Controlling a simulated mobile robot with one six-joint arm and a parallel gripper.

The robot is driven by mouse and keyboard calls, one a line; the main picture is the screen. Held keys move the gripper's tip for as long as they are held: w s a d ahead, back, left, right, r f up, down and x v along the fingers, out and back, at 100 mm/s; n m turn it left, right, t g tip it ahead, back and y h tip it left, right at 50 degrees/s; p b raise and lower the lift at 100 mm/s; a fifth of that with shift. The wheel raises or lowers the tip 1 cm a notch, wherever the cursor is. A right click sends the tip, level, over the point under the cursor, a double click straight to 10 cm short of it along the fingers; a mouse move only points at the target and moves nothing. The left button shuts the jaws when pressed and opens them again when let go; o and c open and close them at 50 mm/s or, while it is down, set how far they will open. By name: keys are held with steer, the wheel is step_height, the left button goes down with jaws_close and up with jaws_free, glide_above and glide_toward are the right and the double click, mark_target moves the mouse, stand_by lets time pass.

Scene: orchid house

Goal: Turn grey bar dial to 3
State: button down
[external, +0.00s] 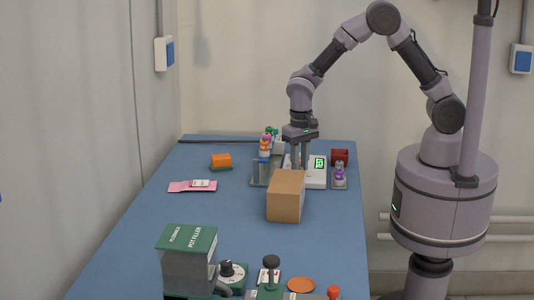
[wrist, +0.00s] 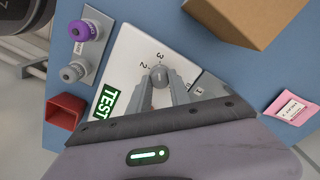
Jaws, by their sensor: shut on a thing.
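A white panel (wrist: 128,62) lies on the blue table, with the numerals 2 and 3 printed on it and a green display reading TEST (wrist: 106,101). The grey dial (wrist: 160,73) is on this panel, just below the 3 in the wrist view. My gripper (wrist: 161,84) points down and is shut on the dial, a finger on each side. The fingers cover part of the dial and its other marks, so I cannot tell its exact setting. In the external view my gripper (external: 300,166) is over the panel (external: 317,180), behind a box that hides the dial.
The brown box (external: 286,196) stands close in front of the panel. A pink packet (external: 192,187) lies left. The table's middle left is clear.

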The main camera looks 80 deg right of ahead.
stand_by(0.3)
steer(key=c, duration=1.2)
jaws_free()
step_height(320, 180, up, 17)
steer(key=p, duration=0.6)
steer(key=shift+r+p, duration=0.2)
steer(key=shift+p, duration=0.2)
